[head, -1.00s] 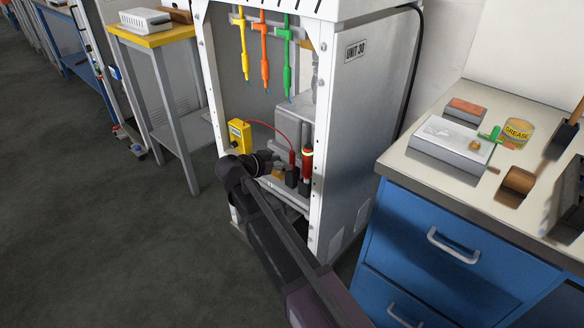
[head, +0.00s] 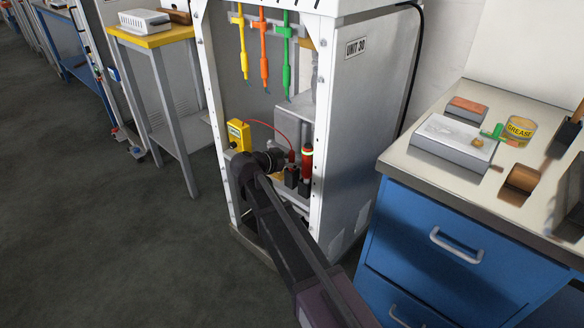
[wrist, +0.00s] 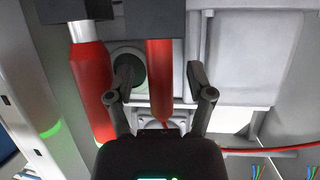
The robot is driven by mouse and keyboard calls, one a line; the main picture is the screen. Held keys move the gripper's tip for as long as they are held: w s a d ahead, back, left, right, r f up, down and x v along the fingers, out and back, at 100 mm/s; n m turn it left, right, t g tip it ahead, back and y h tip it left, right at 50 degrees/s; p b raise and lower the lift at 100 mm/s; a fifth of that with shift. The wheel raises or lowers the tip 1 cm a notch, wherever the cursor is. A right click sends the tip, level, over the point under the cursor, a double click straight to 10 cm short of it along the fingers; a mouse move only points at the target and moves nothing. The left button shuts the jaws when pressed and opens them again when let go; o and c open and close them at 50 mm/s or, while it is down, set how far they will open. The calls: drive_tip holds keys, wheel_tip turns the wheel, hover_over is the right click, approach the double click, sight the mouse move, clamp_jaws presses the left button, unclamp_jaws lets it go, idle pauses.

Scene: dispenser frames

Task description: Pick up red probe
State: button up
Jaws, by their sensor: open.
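The red probe (head: 291,157) stands upright in a black holder (head: 292,177) inside the white cabinet, with a red lead at its top. In the wrist view the red probe (wrist: 160,80) lies between the two fingers of my gripper (wrist: 159,72). The fingers are open, with a visible gap on each side of it. In the head view my gripper's fingers are mostly hidden behind my dark wrist, just left of the holder.
A thicker red cylinder (head: 307,163) with a green band stands close beside the probe; it also shows in the wrist view (wrist: 91,90). The red lead runs to a yellow box (head: 239,135). Yellow, orange and green probes (head: 264,50) hang above. A white cabinet post (head: 328,140) stands at right.

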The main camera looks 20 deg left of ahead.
clamp_jaws()
drive_tip(key=shift+r, duration=0.2)
idle(0.3)
wheel_tip(320, 180, up, 10)
drive_tip(key=p, duration=1)
drive_tip(key=shift+f, duration=0.2)
drive_tip(key=shift+s, duration=0.15)
idle(0.5)
